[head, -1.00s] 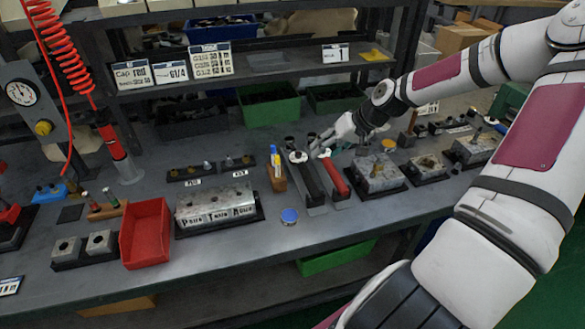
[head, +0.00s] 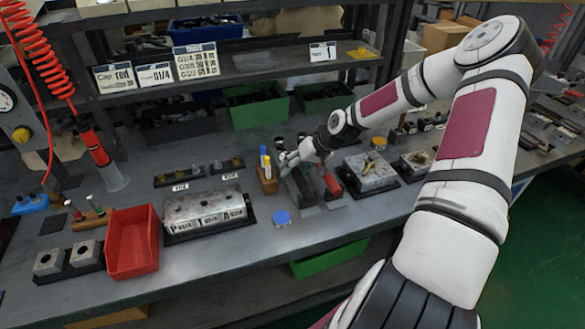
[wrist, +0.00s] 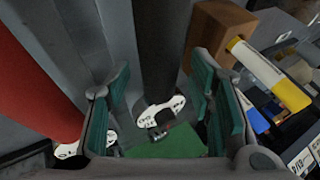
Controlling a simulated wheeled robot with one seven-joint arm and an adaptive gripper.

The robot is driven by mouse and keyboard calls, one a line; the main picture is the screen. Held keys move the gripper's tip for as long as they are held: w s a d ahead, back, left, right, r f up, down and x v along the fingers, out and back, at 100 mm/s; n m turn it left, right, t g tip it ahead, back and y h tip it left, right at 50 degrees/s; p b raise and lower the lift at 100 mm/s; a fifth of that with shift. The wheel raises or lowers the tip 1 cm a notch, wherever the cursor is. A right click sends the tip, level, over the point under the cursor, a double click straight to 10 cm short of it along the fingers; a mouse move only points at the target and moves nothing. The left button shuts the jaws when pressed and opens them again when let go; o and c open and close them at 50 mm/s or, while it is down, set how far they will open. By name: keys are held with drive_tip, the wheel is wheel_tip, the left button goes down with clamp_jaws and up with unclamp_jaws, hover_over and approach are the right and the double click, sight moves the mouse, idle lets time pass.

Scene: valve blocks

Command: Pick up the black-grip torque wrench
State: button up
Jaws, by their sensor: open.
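The black-grip torque wrench (head: 300,190) lies on a grey holder on the bench, partly hidden by my gripper in the head view. In the wrist view the teal fingers (wrist: 160,85) stand on either side of the wrench, and no grasp shows. A red-grip wrench (head: 332,184) lies to its right; its red grip (wrist: 35,85) fills the left of the wrist view.
A wooden block (head: 268,186) with markers stands close to the left of the wrenches; in the wrist view the block (wrist: 218,38) is just right of the fingers. A blue-lidded tin (head: 282,217) lies in front. A metal block (head: 371,172) sits to the right.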

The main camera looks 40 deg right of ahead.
drive_tip(key=shift+w+a+f, duration=0.1)
drive_tip(key=shift+w+f, duration=0.05)
drive_tip(key=shift+f, duration=0.15)
clamp_jaws()
drive_tip(key=shift+r, duration=0.1)
